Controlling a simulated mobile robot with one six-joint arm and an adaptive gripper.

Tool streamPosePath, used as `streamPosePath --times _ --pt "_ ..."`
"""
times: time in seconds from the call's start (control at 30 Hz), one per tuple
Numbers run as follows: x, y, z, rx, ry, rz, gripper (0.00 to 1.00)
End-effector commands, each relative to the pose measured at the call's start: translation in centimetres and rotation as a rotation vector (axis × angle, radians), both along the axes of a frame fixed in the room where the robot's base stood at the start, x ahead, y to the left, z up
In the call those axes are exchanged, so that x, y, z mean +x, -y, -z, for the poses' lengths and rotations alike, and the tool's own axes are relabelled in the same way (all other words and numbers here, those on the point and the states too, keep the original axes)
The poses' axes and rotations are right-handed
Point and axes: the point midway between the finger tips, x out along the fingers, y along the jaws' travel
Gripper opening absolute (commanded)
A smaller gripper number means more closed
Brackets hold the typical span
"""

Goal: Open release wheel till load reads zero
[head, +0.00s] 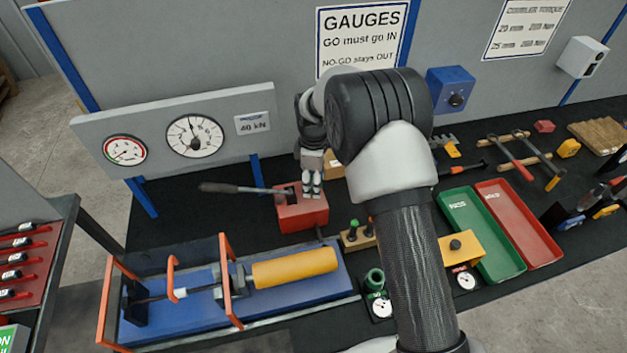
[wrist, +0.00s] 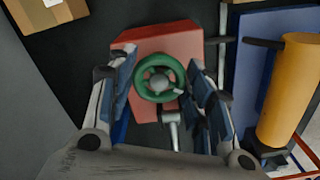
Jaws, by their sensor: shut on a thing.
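The release wheel (wrist: 146,70) is a green ring with a grey hub on the red hand pump (wrist: 185,38). In the wrist view my gripper (wrist: 160,88) has its fingers on either side of the wheel and is shut on it. In the head view my gripper (head: 312,190) points down onto the red pump (head: 302,212) and hides the wheel. A large white dial (head: 194,137) on the grey panel has its needle pointing up, slightly left.
A yellow cylinder (head: 295,267) lies in the blue test bed (head: 335,290) with orange guards, in front of the pump. The pump's lever (head: 235,188) sticks out left. A "40 kN" plate (head: 252,123) is beside the dials. Green (head: 508,270) and red trays lie right of my arm.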

Motion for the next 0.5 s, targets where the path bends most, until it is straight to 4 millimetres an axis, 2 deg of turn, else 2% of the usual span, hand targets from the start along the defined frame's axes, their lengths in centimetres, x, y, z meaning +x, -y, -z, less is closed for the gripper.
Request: streamPosePath --times 0.5 --pt "0.16 -0.02 0.00 0.000 0.000 -0.439 0.23"
